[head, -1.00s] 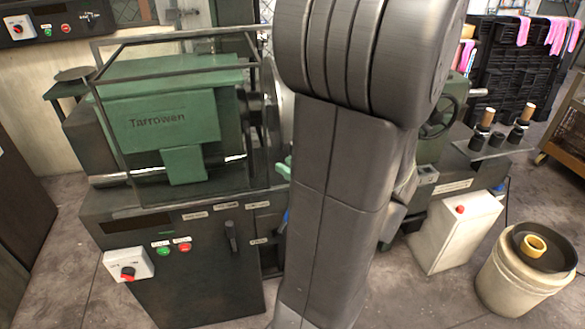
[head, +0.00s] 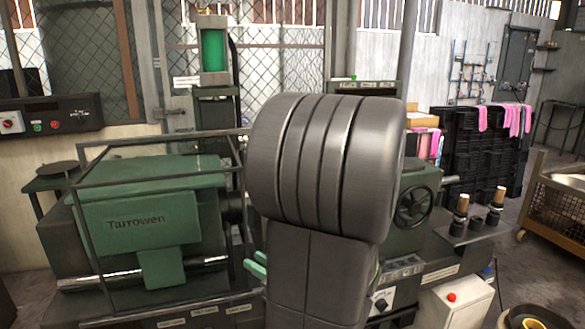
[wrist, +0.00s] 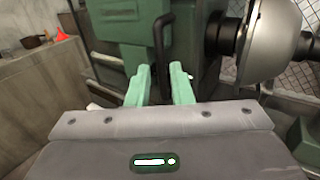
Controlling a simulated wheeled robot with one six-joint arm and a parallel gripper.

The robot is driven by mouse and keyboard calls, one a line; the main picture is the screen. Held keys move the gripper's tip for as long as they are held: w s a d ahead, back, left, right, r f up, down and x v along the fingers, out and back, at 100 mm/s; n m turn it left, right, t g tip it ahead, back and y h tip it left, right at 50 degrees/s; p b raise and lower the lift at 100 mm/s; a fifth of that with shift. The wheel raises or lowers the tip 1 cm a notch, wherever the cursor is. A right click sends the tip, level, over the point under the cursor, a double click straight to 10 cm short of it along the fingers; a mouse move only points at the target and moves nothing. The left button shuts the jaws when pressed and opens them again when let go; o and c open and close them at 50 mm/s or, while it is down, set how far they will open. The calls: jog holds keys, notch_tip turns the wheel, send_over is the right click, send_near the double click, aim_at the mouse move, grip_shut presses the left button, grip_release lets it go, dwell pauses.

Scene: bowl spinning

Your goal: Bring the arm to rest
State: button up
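My arm (head: 318,160) stands upright in the middle of the head view and hides the centre of the lathe. My gripper (wrist: 161,75) shows in the wrist view as two green fingers standing apart, with nothing held between them. A dark curved bar shows behind the gap; I cannot tell how far away it is. In the head view, the green finger parts (head: 256,268) show just left of my arm, partly hidden. A shiny silver rounded bowl (wrist: 272,42) is on the lathe spindle, right of the fingers in the wrist view and apart from them.
The green Tarrowen lathe (head: 140,215) with its wire guard fills the left. A white box with a red button (head: 455,308) stands at the lower right. Black stacked crates (head: 475,150) and a wire cart (head: 560,205) stand at the back right. A mesh fence is behind.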

aim_at(231, 249)
jog(key=x, duration=0.9)
jog(key=shift+w+a, duration=0.25)
jog(key=shift+a, duration=0.05)
jog(key=shift+s+f, duration=0.1)
jog(key=shift+f, duration=0.05)
